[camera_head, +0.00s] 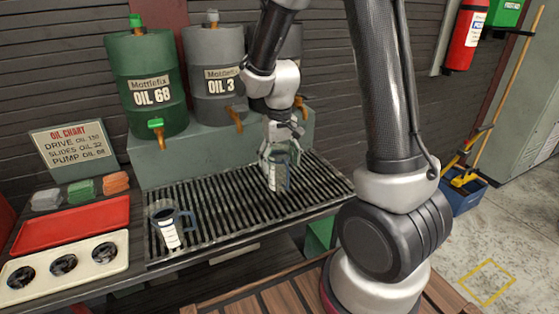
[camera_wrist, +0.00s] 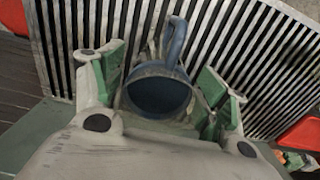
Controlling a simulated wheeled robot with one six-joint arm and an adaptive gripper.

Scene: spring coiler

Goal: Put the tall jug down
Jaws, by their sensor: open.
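A tall jug (camera_head: 276,178), clear with a white label and a blue-grey handle, stands upright on the slatted rack (camera_head: 215,205). My gripper (camera_head: 279,156) is around its upper part, with the jaws open. In the wrist view the jug's round mouth (camera_wrist: 158,92) lies between my gripper's green-padded fingers (camera_wrist: 160,95), with a gap visible on the sides. The handle (camera_wrist: 175,42) points away from my palm there. The jug's lower part is hidden in the wrist view. A second jug (camera_head: 170,230) with a blue handle stands on the rack's left part.
Oil drums, a green one (camera_head: 145,85) and a grey one (camera_head: 214,75), stand behind the rack with taps over it. A red tray (camera_head: 70,228), a cream panel with dark round recesses (camera_head: 65,266) and an oil chart (camera_head: 72,143) are left. Bare slats lie between the jugs.

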